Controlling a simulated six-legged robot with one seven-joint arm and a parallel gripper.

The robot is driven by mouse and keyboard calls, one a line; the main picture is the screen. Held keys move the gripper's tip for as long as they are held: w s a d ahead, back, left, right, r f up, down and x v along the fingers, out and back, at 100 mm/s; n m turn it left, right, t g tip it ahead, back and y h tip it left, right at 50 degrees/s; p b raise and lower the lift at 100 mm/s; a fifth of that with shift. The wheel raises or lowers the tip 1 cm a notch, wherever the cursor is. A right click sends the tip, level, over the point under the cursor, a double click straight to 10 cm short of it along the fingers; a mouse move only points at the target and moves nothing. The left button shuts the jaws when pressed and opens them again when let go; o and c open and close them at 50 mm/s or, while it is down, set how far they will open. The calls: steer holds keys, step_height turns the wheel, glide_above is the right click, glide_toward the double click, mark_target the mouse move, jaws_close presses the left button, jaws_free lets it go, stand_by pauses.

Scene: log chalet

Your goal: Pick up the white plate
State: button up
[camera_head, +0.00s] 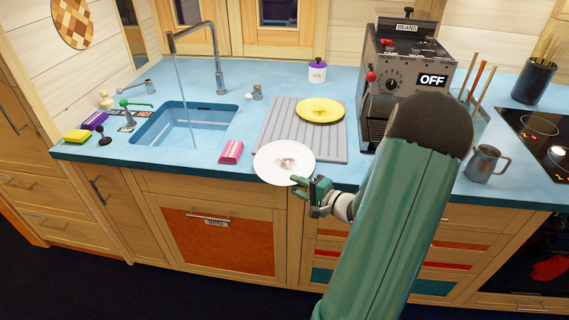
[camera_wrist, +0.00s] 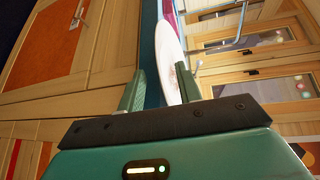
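The white plate (camera_head: 271,164) has a brown smudge in its middle. It lies at the front of the blue counter, over the front-left corner of the grey ribbed mat, with its near rim at the counter edge. My gripper (camera_head: 303,186) is at the plate's near right rim. In the wrist view the plate (camera_wrist: 168,45) shows nearly edge-on, and its rim reaches between the two green fingers of my gripper (camera_wrist: 160,90). The fingers are apart, with a gap between the left finger and the plate. Whether the right finger touches the plate is unclear.
A yellow plate (camera_head: 321,113) lies on the mat (camera_head: 262,132) behind. A pink sponge (camera_head: 231,152) is left of the white plate, near the sink (camera_head: 160,128) with running water. A dark coffee machine (camera_head: 402,72) and metal jug (camera_head: 485,164) stand to the right.

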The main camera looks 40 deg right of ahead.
mark_target(292, 184)
steer(key=w, duration=0.4)
steer(key=shift+w+a+f, duration=0.25)
steer(key=shift+w+f, duration=0.15)
steer(key=shift+c, duration=0.4)
jaws_close()
steer(key=shift+r, duration=0.3)
